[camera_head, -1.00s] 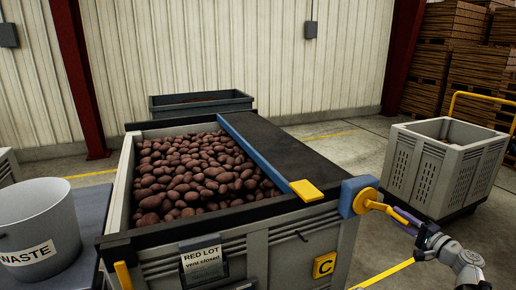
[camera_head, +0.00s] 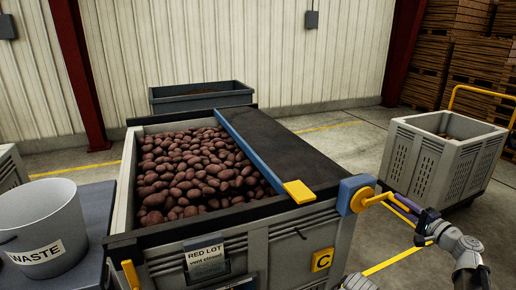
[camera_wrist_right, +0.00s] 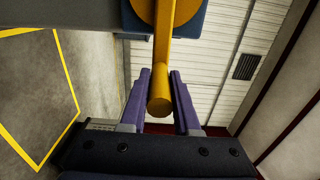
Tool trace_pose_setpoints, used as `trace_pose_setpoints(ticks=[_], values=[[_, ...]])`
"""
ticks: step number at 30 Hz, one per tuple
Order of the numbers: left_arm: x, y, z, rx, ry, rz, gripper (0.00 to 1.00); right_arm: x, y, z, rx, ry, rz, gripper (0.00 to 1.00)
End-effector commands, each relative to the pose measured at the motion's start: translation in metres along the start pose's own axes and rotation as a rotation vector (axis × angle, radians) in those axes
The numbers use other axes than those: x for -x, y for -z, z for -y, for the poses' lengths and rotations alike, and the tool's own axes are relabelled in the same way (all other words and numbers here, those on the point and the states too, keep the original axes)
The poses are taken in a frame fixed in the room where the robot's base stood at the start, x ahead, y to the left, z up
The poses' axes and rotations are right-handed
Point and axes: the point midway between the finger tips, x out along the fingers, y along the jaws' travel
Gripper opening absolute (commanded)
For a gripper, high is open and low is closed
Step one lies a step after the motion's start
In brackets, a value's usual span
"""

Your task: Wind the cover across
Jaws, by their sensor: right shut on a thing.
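The dark cover (camera_head: 285,140) lies over the right part of a grey bin (camera_head: 290,240), with a blue bar (camera_head: 250,150) along its left edge and a yellow block (camera_head: 299,192) at the bar's near end. Potatoes (camera_head: 190,175) show uncovered to the left. A yellow crank (camera_head: 362,199) sits on a blue mount at the bin's near right corner. My right gripper (camera_head: 410,216) is shut on the crank's handle; in the right wrist view the yellow handle (camera_wrist_right: 161,100) stands between the purple fingers (camera_wrist_right: 159,103). A small grey part shows at the bottom edge; my left gripper is not visible.
A waste bucket (camera_head: 42,225) stands on a side table at the left. A grey crate (camera_head: 440,165) stands at the right, beside a yellow rail. A dark container (camera_head: 200,97) is behind the bin. Floor between bin and crate is open.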

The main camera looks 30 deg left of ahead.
Motion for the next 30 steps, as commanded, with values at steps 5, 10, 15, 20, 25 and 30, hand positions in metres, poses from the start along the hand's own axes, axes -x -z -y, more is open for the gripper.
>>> trace_pose_setpoints(ticks=[5,10,15,20,25,30], values=[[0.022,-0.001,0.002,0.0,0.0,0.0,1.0,0.0,-0.003,0.022,-0.001,0.001,-0.002,0.0],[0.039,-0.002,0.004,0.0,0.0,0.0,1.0,0.0,-0.007,0.039,-0.002,0.001,-0.002,0.0],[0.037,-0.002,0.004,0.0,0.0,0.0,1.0,0.0,-0.007,0.037,-0.002,0.001,-0.003,0.0],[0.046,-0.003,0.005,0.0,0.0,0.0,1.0,0.0,-0.012,0.047,-0.001,0.0,-0.003,0.0],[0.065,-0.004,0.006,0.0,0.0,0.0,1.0,0.001,-0.024,0.065,-0.002,0.0,-0.001,0.0],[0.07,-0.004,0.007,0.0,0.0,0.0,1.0,0.0,-0.029,0.071,-0.002,0.0,-0.002,0.0]])
